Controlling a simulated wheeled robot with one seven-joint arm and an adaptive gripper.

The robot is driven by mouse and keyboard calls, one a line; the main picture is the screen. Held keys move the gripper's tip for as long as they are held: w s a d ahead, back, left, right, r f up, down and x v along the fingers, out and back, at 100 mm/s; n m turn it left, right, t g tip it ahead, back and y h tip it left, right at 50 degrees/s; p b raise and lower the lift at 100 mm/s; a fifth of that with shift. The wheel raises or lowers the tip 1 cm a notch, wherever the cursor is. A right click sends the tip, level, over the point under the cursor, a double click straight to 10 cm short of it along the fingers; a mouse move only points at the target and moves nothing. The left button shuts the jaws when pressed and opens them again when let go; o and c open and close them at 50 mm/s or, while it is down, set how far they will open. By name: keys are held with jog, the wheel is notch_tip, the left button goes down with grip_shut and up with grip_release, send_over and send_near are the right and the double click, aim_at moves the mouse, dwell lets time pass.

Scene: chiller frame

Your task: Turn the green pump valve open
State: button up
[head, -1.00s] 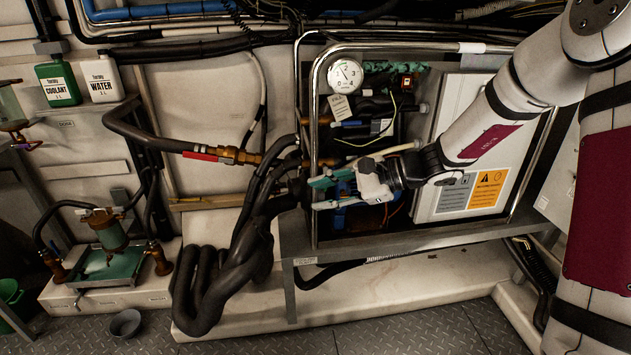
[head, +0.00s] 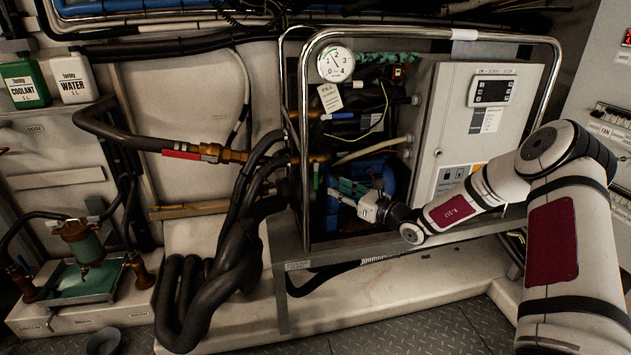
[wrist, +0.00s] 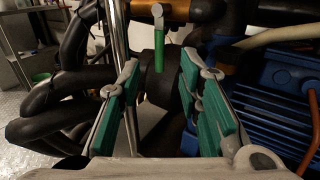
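The green valve handle (wrist: 159,52) hangs straight down from a brass pipe (wrist: 195,12) in the wrist view, with a pale metal piece at its top. In the head view the handle (head: 316,176) is a small green strip beside the chrome frame post. My gripper (head: 340,190) is inside the frame, just right of the handle and slightly below it. In the wrist view its two green-padded fingers (wrist: 165,95) are wide apart with nothing between them. The handle stands beyond the fingertips, roughly centred in the gap, and appears apart from them.
A blue finned motor (wrist: 290,85) is close on the right of my fingers. Black hoses (head: 255,200) and a chrome post (head: 304,130) are on the left. A white control box (head: 475,120) stands right of the pump. A pressure gauge (head: 336,62) is above.

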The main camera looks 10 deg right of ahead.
aim_at(316, 178)
jog(key=b+x, duration=0.2)
jog(key=x, duration=0.8)
jog(key=shift+a, duration=0.1)
grip_shut()
